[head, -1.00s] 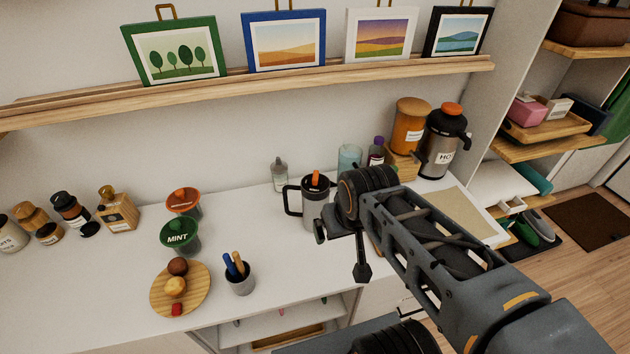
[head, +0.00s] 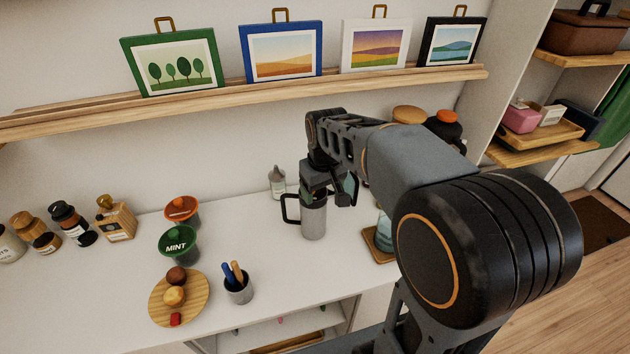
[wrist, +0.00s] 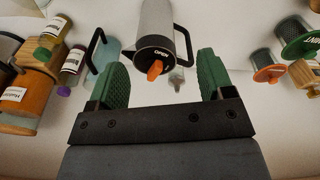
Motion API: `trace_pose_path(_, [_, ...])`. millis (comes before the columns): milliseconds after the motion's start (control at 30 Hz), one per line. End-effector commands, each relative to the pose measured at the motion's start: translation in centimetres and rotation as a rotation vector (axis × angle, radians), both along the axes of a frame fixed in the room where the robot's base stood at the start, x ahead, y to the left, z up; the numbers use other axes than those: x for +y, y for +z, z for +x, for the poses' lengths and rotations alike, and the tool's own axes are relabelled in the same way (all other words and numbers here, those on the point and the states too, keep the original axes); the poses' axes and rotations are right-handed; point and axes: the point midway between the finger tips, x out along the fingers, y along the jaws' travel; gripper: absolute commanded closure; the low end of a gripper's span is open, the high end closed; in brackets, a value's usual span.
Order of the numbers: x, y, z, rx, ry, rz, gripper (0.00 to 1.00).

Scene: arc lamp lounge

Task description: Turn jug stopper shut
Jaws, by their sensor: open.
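The grey jug (head: 313,217) with a black handle stands upright on the white counter. My gripper hides its top in the head view. The wrist view shows the jug (wrist: 157,18) upside down, with its black lid and orange stopper (wrist: 155,69). My gripper (wrist: 161,72) is open. Its two green-padded fingers stand on either side of the stopper in that view, with clear gaps; they do not touch it. In the head view my gripper (head: 332,188) is at the jug's top, a little to the right.
A pale glass jug (head: 384,232) on a wooden coaster (head: 372,243) stands to the right, partly behind my arm. A small bottle (head: 277,183) is behind the jug. A pen cup (head: 238,290) and round board (head: 190,312) are at the left front. A picture ledge (head: 250,90) runs above.

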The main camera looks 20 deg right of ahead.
Motion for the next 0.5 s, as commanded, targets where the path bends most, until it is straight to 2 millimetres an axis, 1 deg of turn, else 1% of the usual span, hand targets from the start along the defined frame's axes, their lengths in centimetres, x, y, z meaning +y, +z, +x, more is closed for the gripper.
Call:
trace_pose_path(33, [0.0, 0.4, 2.7, 0.028, 0.083, -0.009, 0.26])
trace_pose_path(100, [0.0, 1.0, 5.5, 0.057, 0.217, -0.021, 0.26])
trace_pose_path(200, [0.0, 2.1, 8.6, 0.086, 0.411, -0.034, 0.26])
trace_pose_path(233, [0.0, 2.6, 9.3, 0.091, 0.469, -0.038, 0.26])
trace_pose_path(300, [-0.1, 3.9, 10.5, 0.095, 0.602, -0.048, 0.26])
trace_pose_path(400, [-0.2, 6.3, 10.8, 0.088, 0.757, -0.062, 0.26])
trace_pose_path(467, [-0.2, 6.9, 10.6, 0.096, 0.827, -0.063, 0.26])
trace_pose_path(500, [-0.2, 6.8, 10.3, 0.108, 0.863, -0.061, 0.26])
